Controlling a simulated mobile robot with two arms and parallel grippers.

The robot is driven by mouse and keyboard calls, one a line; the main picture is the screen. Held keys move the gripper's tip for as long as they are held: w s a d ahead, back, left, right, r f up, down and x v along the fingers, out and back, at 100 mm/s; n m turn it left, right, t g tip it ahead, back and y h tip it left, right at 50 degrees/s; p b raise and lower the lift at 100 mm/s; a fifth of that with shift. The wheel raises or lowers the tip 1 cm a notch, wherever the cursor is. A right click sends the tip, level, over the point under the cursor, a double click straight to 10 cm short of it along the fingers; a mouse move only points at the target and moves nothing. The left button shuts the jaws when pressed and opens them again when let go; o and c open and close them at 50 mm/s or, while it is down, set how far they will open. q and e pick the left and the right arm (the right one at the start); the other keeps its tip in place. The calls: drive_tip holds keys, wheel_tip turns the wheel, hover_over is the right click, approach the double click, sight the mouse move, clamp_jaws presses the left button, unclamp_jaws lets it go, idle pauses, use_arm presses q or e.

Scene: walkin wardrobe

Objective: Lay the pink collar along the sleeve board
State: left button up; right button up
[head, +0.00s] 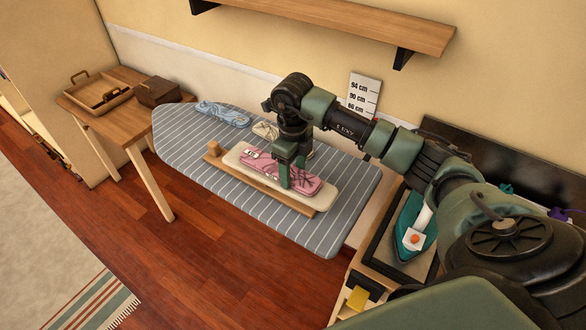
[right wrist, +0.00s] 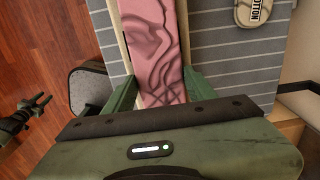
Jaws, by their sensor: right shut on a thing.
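The pink collar (head: 262,166), with dark wavy lines, lies lengthwise on the cream-padded sleeve board (head: 304,206), which stands on the striped ironing board (head: 322,233). My right gripper (head: 284,182) is over the right half of the sleeve board, fingers pointing down, shut on the collar. In the right wrist view the collar (right wrist: 155,50) runs away from me between the two green fingers (right wrist: 160,92). The fingers hide part of the collar, so I cannot tell whether it touches the pad all along.
A blue patterned cloth (head: 224,114) and a small beige "COTTON" piece (right wrist: 254,10) lie behind the sleeve board. A teal iron (head: 412,222) rests in a tray at right. A shelf (head: 340,20) hangs above. A side table (head: 118,118) holds a wooden tray and box.

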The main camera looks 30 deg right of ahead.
drive_tip(key=shift+f, duration=0.15)
drive_tip(key=o, duration=1.5)
